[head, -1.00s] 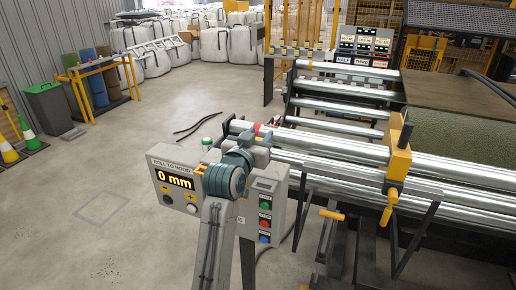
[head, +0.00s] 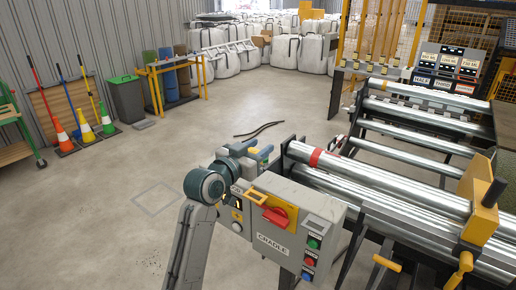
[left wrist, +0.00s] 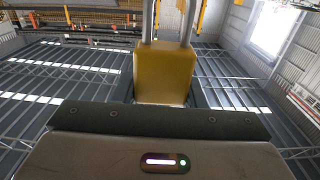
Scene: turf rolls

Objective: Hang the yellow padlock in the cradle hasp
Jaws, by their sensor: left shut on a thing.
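My left gripper (head: 258,157) is raised at the near end of the rollers, behind the cradle control box (head: 300,232) in the head view. It is shut on the yellow padlock (left wrist: 165,75). In the left wrist view the padlock's body stands upright above the dark jaw, with its steel shackle (left wrist: 148,20) pointing up. In the head view only a small yellow patch shows at the jaws. The box carries a red rotary handle (head: 276,217) on a yellow plate, with a yellow loop (head: 257,196), likely the hasp, at its left. The padlock is apart from it. My right gripper is not seen.
Steel rollers (head: 385,185) and a yellow clamp block (head: 482,205) lie right of the box. Green, red and blue buttons are on its right side. Cones (head: 85,125), a grey bin (head: 127,99) and white bags (head: 305,52) stand far back.

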